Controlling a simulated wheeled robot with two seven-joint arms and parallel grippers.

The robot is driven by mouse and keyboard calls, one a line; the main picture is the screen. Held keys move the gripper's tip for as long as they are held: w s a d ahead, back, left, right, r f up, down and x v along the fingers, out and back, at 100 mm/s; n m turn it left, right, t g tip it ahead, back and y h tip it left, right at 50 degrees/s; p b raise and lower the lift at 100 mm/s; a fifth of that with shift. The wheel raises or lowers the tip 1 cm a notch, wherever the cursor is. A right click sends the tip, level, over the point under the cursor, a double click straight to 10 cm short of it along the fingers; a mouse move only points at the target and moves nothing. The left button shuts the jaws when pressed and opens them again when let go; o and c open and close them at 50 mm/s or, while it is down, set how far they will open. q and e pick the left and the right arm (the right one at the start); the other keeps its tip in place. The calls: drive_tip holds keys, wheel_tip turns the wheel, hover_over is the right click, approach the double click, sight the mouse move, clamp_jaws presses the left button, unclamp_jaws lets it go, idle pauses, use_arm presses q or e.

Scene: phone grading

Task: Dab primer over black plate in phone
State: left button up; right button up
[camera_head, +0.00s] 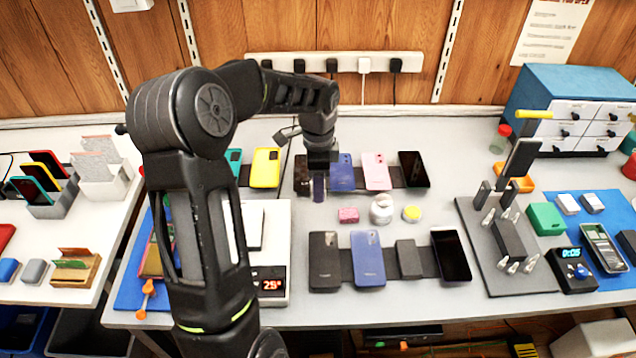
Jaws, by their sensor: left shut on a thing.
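My left gripper (319,162) points down over the back row of phones. It is shut on a small dark bluish piece (318,188) that hangs below the jaws. A dark phone (302,176) lies just left of it, partly covered by the gripper. I cannot tell whether the held piece touches the phone. No black plate inside a phone can be made out clearly. My right gripper is not in view.
Blue (342,173), pink (376,172) and black (413,169) phones lie in the back row; several more lie in front. A scale (272,285) is partly behind my left arm. A grey fixture (507,242) stands at right. The table between rows has some free room.

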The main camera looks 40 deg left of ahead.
use_arm(q)
drive_tip(key=w+d+r+n, duration=0.1)
drive_tip(key=d+n, duration=0.4)
drive_tip(key=d, duration=0.5)
drive_tip(key=w+d+r+n, duration=0.1)
drive_tip(key=w+d+n, duration=0.3)
drive_tip(key=d, duration=0.6)
drive_tip(key=shift+d+n, duration=0.2)
drive_tip(key=shift+n, duration=0.3)
drive_tip(key=shift+w+r, duration=0.1)
